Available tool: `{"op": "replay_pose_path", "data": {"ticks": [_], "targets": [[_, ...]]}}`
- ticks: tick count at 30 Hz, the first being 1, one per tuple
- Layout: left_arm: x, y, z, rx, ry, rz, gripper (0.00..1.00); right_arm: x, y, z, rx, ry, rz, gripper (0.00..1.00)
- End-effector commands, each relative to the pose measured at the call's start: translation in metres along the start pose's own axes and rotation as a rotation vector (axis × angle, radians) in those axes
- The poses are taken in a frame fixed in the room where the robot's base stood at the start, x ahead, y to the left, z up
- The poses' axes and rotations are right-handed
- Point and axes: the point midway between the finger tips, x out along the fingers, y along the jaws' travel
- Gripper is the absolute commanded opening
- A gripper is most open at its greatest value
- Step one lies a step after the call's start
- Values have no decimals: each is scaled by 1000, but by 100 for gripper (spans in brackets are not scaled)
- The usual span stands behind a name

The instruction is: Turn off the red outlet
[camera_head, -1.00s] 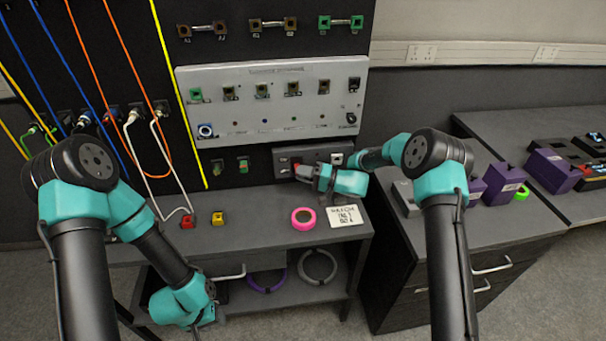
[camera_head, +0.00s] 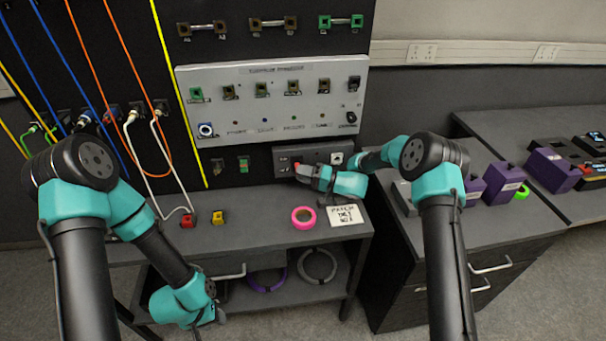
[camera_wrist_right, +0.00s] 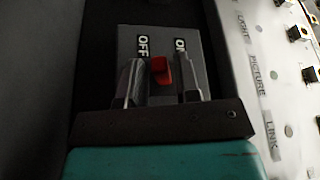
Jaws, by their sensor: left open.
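A red switch (camera_wrist_right: 160,70) sits on a grey plate (camera_wrist_right: 125,50) with OFF printed on its left and ON on its right in the right wrist view. My right gripper (camera_wrist_right: 161,82) is open, with one finger on each side of the red switch. Whether the fingers touch it is hard to tell. In the head view my right gripper (camera_head: 300,172) is at the dark switch box (camera_head: 285,158) low on the wall panel, partly covering it. My left gripper (camera_head: 212,312) is open and hangs low in front of the bench, away from the box.
The white panel (camera_head: 270,100) with sockets is above the box. A pink tape roll (camera_head: 303,217), a paper note (camera_head: 347,215), a red block (camera_head: 188,219) and a yellow block (camera_head: 218,217) lie on the bench (camera_head: 260,225). Cables hang at left.

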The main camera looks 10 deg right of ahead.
Motion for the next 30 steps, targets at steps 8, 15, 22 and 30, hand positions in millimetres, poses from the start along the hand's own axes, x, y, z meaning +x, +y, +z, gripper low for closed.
{"op": "replay_pose_path", "data": {"ticks": [8,15,22,30], "targets": [[0,0,0,0,0,0,43,0,0,0,0,-1,0,43],[0,0,0,0,0,0,43,-7,0,0,0,0,1,43],[0,0,0,0,0,0,43,-37,0,-1,1,3,1,43],[0,0,0,0,0,0,43,-88,0,0,1,2,1,43]]}}
